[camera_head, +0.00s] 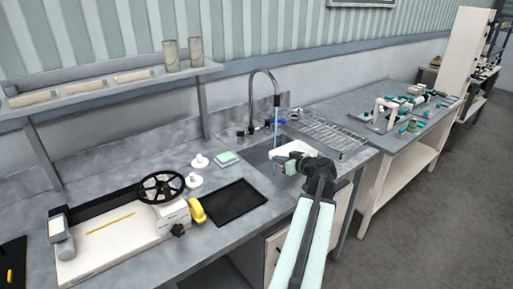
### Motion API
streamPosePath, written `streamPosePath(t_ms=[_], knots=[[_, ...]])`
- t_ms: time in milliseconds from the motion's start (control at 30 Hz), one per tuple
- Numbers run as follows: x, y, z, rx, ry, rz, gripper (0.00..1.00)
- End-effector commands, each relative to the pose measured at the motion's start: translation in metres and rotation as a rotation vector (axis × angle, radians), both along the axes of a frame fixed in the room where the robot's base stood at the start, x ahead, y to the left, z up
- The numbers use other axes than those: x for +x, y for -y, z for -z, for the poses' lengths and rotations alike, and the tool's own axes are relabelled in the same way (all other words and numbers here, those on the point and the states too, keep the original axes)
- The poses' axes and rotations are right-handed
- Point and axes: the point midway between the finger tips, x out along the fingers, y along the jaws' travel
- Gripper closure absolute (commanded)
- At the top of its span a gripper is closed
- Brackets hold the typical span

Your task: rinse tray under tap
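A white tray (281,151) is over the sink (256,155), below the curved dark tap (264,72). A thin blue stream of water (276,125) runs from the tap down to the left part of the tray. My gripper (290,163) is at the near side of the tray and appears shut on it. The gripper and wrist hide part of the tray's near edge, and the fingertips are small in this view.
A wire drying rack (328,134) lies right of the sink. A black mat (234,203), a green sponge (227,158) and white knobbed pieces (199,161) are to the left. A machine with a black handwheel (161,187) stands farther left. A shelf (110,88) hangs above.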

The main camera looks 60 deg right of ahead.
Motion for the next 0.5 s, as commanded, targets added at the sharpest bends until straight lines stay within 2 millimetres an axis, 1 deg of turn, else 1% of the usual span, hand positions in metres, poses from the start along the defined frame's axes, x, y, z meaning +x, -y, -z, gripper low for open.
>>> streamPosePath(t_ms=[67,200,300,400,500], knots=[[0.006,-0.009,-0.014,0.000,0.000,-0.002,1.00],[0.029,-0.041,-0.056,0.000,0.000,-0.005,1.00],[0.042,-0.059,-0.074,0.000,0.000,-0.003,1.00],[0.048,-0.067,-0.079,0.000,0.000,-0.002,1.00],[0.049,-0.066,-0.076,-0.001,0.000,0.000,1.00]])
